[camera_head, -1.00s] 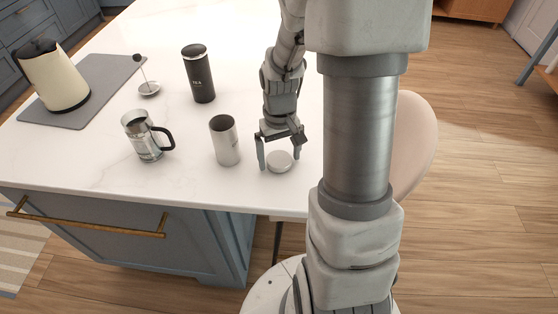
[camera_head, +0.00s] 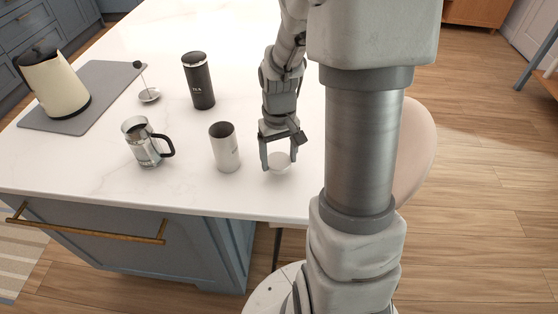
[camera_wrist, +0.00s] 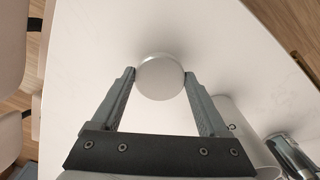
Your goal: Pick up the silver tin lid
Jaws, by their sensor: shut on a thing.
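The silver tin lid (camera_head: 280,162) is a small round pale disc near the front right corner of the white counter. My gripper (camera_head: 279,166) points down over it, with one finger on each side. In the wrist view the lid (camera_wrist: 160,77) sits between the two fingertips of my gripper (camera_wrist: 160,76), which touch its left and right edges. The gripper is shut on the lid. Whether the lid is clear of the counter, I cannot tell.
A silver open canister (camera_head: 225,147) stands just left of my gripper. A black tea canister (camera_head: 199,82), a glass press jug (camera_head: 144,143), a plunger lid (camera_head: 149,96) and a cream kettle (camera_head: 55,84) on a grey mat (camera_head: 111,77) stand further left.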

